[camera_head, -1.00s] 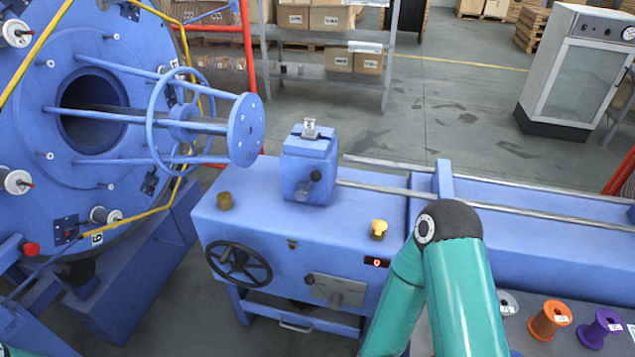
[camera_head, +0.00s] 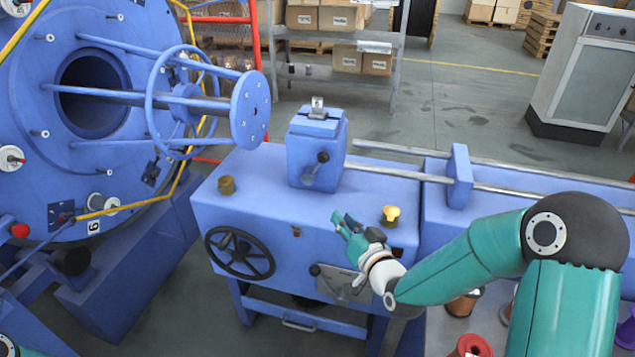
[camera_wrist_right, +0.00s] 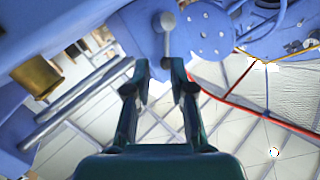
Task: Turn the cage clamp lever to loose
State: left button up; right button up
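A short lever with a dark ball knob (camera_head: 322,157) is on the front of the blue block (camera_head: 316,125) on the bench; it is the likely clamp lever, though no readable label confirms this. Its knob is up and to the right of its shaft. My right gripper (camera_head: 341,217) is in front of and below this block, apart from the lever and empty. In the right wrist view my right gripper (camera_wrist_right: 158,72) has its fingers spread, and the lever (camera_wrist_right: 167,24) shows beyond the gap between them. My left gripper is not in view.
The cage end disc (camera_head: 250,108) is left of the block. Rails run right.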

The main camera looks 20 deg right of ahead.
aim_at(318, 167)
jog(key=shift+t, duration=0.7)
jog(key=w+r+p, duration=0.1)
jog(key=w, duration=0.4)
jog(key=w+r+p, duration=0.1)
jog(key=w, duration=0.5)
jog(key=w+r+p, duration=0.1)
jog(key=w, duration=0.5)
jog(key=shift+w+a+p, duration=0.15)
jog(key=shift+p, duration=0.15)
grip_shut()
